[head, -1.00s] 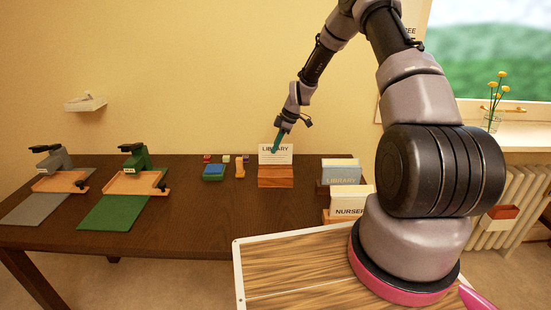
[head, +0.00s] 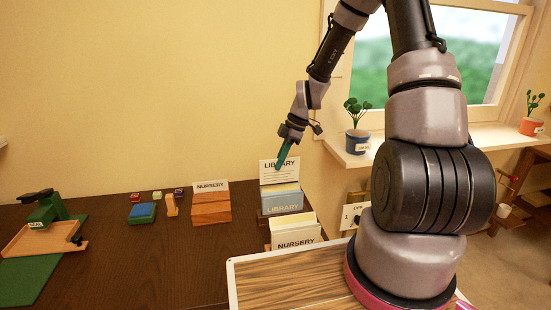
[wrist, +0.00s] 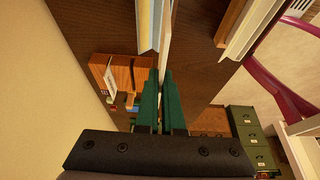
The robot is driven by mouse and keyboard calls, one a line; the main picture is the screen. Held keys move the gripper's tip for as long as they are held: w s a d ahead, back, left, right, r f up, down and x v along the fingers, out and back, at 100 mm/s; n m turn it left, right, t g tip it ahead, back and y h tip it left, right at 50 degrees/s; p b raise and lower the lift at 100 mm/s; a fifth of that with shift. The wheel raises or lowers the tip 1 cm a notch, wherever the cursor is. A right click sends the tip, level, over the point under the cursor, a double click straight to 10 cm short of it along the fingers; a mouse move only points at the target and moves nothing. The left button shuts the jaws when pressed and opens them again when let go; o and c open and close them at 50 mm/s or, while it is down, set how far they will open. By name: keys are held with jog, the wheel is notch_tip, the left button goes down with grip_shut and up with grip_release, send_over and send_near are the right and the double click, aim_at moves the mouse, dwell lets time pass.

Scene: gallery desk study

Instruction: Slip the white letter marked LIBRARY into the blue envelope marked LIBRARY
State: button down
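The white letter marked LIBRARY (head: 280,175) is upright in my gripper (head: 281,162), held near its top edge. The blue envelope marked LIBRARY (head: 283,202) stands upright in a wooden stand on the dark desk. The letter rises directly above it in the head view, its lower edge hidden by the envelope. I cannot tell whether that edge is inside or behind it. In the wrist view the green fingers (wrist: 159,88) close on the letter's thin white edge (wrist: 165,42), with the blue and cream envelope (wrist: 150,24) close beside it on the left.
A cream envelope marked NURSERY (head: 296,234) stands in front of the blue one. A white NURSERY letter (head: 211,186) sits in a wooden holder (head: 211,208) to the left. A blue stamp pad (head: 142,212) and small blocks lie farther left. A potted plant (head: 357,140) stands on the sill.

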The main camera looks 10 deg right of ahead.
notch_tip(320, 180, down, 8)
jog(key=d, duration=0.1)
jog(key=shift+s, duration=0.2)
dwell(0.7)
dwell(0.5)
jog(key=c, duration=1)
grip_release()
jog(key=shift+o, duration=0.2)
jog(key=shift+r, duration=0.1)
